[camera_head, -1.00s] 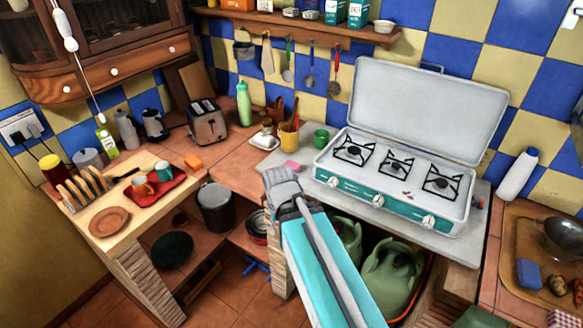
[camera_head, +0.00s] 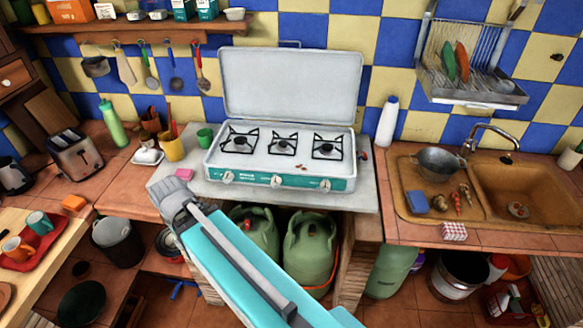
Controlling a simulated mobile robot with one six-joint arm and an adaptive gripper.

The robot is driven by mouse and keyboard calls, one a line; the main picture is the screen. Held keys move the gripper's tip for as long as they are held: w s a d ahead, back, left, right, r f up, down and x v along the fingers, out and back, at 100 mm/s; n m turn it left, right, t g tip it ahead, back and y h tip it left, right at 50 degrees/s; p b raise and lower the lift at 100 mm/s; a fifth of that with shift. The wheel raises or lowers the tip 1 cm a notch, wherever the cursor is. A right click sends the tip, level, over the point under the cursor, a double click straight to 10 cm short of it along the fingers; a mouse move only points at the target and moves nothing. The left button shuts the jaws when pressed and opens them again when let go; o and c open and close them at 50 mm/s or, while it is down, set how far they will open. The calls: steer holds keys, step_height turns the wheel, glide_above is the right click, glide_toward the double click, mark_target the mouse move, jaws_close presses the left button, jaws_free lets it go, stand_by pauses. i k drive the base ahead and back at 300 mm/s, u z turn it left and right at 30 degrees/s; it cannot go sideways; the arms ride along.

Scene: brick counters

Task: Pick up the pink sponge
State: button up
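A small pink sponge (camera_head: 184,173) lies on the pale grey countertop, left of the stove and near the counter's front edge. My gripper (camera_head: 166,188) is grey, at the end of my turquoise arm, and appears just in front of and left of the pink sponge in the picture. I cannot tell the gap in depth between them. The fingers are small and seen from behind, so their opening is unclear.
A white camping stove (camera_head: 280,158) stands right of the sponge, with a green mug (camera_head: 205,137) and yellow cup (camera_head: 172,148) behind. An orange block (camera_head: 74,202) lies on the left counter.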

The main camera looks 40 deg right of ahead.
mark_target(184, 174)
steer(key=k, duration=1.3)
steer(key=u, duration=0.25)
steer(key=i, duration=1.8)
steer(key=z, duration=0.8)
